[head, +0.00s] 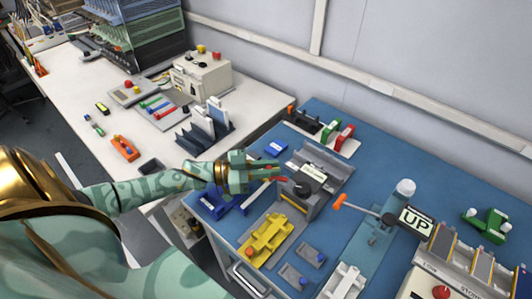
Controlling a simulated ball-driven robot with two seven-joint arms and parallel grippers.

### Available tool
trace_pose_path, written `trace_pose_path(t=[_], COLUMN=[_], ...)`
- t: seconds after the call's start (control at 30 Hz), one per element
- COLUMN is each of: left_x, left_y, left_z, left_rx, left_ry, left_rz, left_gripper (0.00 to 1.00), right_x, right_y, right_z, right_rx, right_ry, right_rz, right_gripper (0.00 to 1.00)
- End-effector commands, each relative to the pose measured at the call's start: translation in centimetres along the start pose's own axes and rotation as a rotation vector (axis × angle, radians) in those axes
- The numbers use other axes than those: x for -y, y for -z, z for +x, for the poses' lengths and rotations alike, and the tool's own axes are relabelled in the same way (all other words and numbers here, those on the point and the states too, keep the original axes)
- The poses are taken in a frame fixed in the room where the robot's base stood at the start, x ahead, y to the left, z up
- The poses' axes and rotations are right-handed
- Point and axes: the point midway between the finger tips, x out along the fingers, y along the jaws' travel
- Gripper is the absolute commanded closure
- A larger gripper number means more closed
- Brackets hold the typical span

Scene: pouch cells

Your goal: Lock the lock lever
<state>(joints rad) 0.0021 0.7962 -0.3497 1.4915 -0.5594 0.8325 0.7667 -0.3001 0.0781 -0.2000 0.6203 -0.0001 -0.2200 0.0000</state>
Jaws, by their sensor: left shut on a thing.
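A grey fixture (322,165) stands on the blue mat, with a round black hub (304,187) at its front. A red lever (282,180), which looks like the lock lever, runs from the hub toward my left gripper. My left gripper (268,174) reaches in from the left and is shut on the lever's outer end; its fingers hide most of the lever. My right gripper is out of view.
An orange-handled lever (339,202) with an UP sign (416,221) stands to the right. A yellow fixture (266,240) lies in front. Red and green clamps (338,134) sit behind. A white bench (75,75) with equipment is at left.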

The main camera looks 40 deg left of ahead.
Motion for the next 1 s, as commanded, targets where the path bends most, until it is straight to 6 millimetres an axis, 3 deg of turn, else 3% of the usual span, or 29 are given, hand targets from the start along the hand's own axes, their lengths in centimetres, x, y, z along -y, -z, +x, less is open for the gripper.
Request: trace_pose_path(t=[0.03, 0.1, 0.4, 0.7, 1.0], left_x=[-0.4, -0.6, -1.8, -2.6, -3.0], left_y=[1.2, 1.1, 0.7, 0.2, 0.1], left_z=[-0.1, -0.2, -0.3, -0.3, -0.2], left_rx=[-0.006, -0.006, -0.007, -0.005, -0.005], left_ry=[0.047, 0.113, 0.39, 0.6, 0.702], left_rz=[-0.004, -0.006, -0.008, -0.007, -0.003], left_gripper=[1.0, 1.0, 1.0, 1.0, 1.0], right_x=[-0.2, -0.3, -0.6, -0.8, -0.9], right_y=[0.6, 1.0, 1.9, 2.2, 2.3], right_z=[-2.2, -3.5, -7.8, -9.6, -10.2], right_rx=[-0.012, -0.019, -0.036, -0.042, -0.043], right_ry=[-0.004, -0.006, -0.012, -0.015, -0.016], right_rz=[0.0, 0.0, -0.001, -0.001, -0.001], right_gripper=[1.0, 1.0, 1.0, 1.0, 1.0])
